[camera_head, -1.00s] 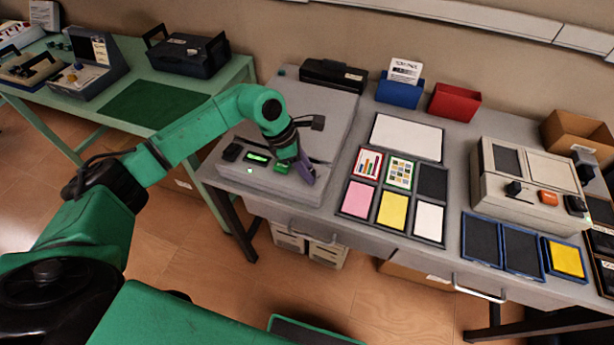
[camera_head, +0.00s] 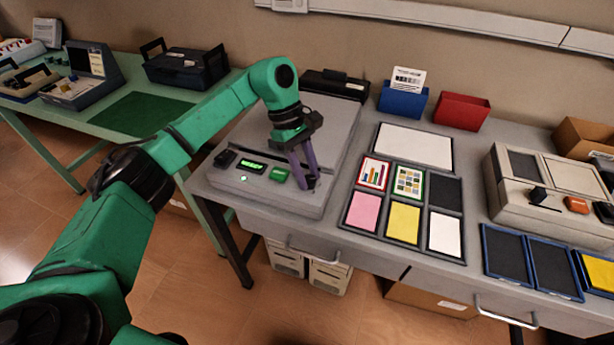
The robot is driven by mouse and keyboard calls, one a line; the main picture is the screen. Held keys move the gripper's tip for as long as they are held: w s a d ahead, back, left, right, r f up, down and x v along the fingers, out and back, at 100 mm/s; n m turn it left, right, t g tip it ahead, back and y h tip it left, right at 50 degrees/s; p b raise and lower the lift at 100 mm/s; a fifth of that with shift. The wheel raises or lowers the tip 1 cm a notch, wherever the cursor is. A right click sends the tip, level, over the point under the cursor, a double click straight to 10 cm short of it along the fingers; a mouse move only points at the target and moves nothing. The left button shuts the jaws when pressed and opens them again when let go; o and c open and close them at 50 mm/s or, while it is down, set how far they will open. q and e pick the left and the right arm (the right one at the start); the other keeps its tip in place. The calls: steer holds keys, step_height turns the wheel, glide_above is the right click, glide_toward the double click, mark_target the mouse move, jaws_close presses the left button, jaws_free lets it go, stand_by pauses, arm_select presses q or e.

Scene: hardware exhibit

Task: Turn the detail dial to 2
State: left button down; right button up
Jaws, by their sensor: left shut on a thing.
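A grey flatbed machine (camera_head: 338,131) stands on the grey table. Its front panel carries a black knob (camera_head: 224,159) at the left, a lit green display (camera_head: 251,166) and a green button (camera_head: 278,175). My left gripper (camera_head: 311,181) reaches down from above at the right end of the panel. Its purple fingers are shut on a small dark dial there, mostly hidden by the fingers. The dial's marks and setting cannot be read. My right gripper is out of view.
Right of the machine lies a dark tray with coloured cards (camera_head: 403,222). Behind it stand a blue box (camera_head: 402,101) and a red box (camera_head: 459,111). A beige device (camera_head: 556,217) stands further right. A green table (camera_head: 142,112) is at the left.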

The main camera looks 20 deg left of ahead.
arm_select(q)
steer(key=shift+w+r+m, duration=0.1)
steer(key=shift+m, duration=0.2)
steer(key=c, duration=0.5)
jaws_free()
steer(key=shift+c, duration=0.2)
steer(key=shift+w+a+r, duration=0.1)
steer(key=shift+a+r, duration=0.05)
steer(key=shift+r, duration=0.2)
steer(key=p+v, duration=0.1)
steer(key=v, duration=1.2)
steer(key=shift+r, duration=0.4)
